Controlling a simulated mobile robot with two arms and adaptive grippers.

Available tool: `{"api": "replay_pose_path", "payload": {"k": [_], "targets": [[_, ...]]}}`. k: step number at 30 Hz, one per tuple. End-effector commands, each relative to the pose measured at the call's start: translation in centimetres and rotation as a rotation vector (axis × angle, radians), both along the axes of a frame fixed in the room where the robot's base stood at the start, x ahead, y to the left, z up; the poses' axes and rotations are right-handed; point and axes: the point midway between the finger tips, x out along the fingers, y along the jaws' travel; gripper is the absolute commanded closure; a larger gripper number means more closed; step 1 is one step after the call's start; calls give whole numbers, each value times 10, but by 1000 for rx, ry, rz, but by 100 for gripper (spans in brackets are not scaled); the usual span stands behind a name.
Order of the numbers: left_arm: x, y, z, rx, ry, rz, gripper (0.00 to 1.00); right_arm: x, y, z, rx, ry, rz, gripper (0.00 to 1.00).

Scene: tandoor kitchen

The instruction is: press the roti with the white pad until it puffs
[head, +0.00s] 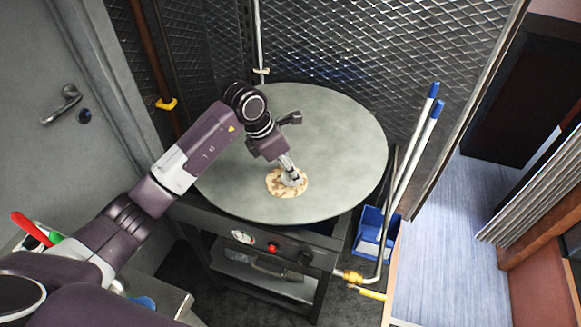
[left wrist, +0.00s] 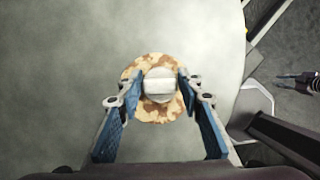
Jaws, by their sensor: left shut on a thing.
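The roti (head: 275,185) is a round, browned, spotted flatbread lying on the big round grey griddle (head: 345,150), near its front edge. In the left wrist view the roti (left wrist: 133,77) shows around a white pad (left wrist: 158,84). My left gripper (head: 289,170) points down over the roti, shut on the white pad. In the left wrist view the fingers of the gripper (left wrist: 158,88) stand on both sides of the pad. The pad (head: 293,180) is over the roti and looks to be on it; any small gap is hidden. My right gripper is not in view.
The griddle sits on a dark stove with a gauge and a red knob (head: 272,247). Mesh walls (head: 390,50) stand behind. Blue-tipped poles (head: 415,150) and a blue bin (head: 372,236) are at the right. A grey door (head: 60,150) is at the left. The rest of the griddle top is clear.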

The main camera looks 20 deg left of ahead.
Motion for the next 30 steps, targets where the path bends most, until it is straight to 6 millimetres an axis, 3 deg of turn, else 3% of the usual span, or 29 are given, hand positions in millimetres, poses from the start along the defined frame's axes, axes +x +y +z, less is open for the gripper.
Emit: {"api": "replay_pose_path", "payload": {"k": [30], "targets": [[0,0,-6,0,0,-1,86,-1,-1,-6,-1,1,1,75]]}}
